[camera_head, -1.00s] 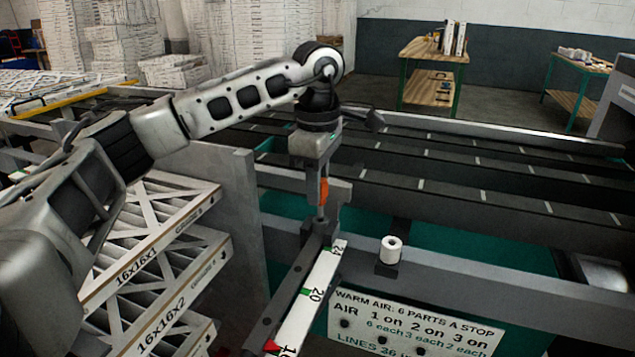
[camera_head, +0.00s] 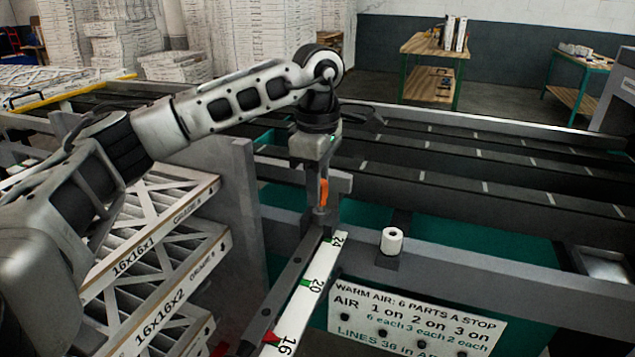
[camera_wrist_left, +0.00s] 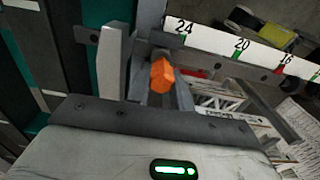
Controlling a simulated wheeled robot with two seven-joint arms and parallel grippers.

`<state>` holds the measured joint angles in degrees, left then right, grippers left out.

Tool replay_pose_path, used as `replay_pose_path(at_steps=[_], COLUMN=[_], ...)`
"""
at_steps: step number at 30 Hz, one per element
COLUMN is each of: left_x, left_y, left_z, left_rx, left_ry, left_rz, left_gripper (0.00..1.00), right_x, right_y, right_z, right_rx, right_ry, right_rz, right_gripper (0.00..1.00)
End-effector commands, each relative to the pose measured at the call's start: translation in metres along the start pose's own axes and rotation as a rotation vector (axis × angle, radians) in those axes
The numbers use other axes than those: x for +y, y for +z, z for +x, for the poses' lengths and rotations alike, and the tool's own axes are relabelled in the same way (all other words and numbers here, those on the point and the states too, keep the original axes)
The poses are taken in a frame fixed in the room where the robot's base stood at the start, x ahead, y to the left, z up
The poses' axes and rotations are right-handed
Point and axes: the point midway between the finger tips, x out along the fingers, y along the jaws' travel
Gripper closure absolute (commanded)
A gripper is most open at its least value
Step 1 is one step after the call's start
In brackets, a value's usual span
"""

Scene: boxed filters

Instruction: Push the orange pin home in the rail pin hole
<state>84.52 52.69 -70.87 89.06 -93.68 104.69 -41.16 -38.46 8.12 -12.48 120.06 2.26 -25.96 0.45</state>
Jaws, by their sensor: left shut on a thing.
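The orange pin (camera_head: 323,193) stands roughly upright at the far end of the dark rail (camera_head: 288,284), by the 24 mark of its white scale. My left gripper (camera_head: 323,182) points down over it, shut on its orange part. In the left wrist view the orange pin (camera_wrist_left: 162,75) shows between the gripper fingers (camera_wrist_left: 150,82), close to the scale's 24 end. The rail pin hole is hidden under the pin and fingers, so I cannot tell how deep the pin sits. My right gripper is not in view.
A white roll (camera_head: 391,241) stands on the grey beam right of the pin. A lettered sign (camera_head: 415,318) hangs below it. Boxed filters (camera_head: 150,262) stand at the left beside a grey upright panel (camera_head: 240,200). Dark conveyor rails (camera_head: 450,180) run behind.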

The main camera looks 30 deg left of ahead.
Motion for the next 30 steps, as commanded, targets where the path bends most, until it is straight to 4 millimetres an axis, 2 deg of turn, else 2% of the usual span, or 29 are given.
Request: replay_pose_path(at_steps=[17,18,20,21,30], left_x=[0.000,0.000,0.000,0.000,0.000], left_y=[0.000,0.000,0.000,0.000,0.000], left_z=[0.015,0.014,0.014,0.014,0.014], left_rx=[0.000,-0.001,0.000,0.000,0.000], left_ry=[0.001,0.001,0.001,0.001,0.000], left_rz=[0.000,0.000,0.000,0.000,0.000], left_gripper=[1.00,0.73,0.56,0.53,0.53], right_x=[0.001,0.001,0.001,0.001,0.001], right_y=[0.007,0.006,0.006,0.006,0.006], right_z=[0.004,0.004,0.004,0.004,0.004], right_rx=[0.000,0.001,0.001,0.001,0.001], right_ry=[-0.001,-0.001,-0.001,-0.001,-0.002], right_rz=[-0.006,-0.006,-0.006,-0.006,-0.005], right_gripper=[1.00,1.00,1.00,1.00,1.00])
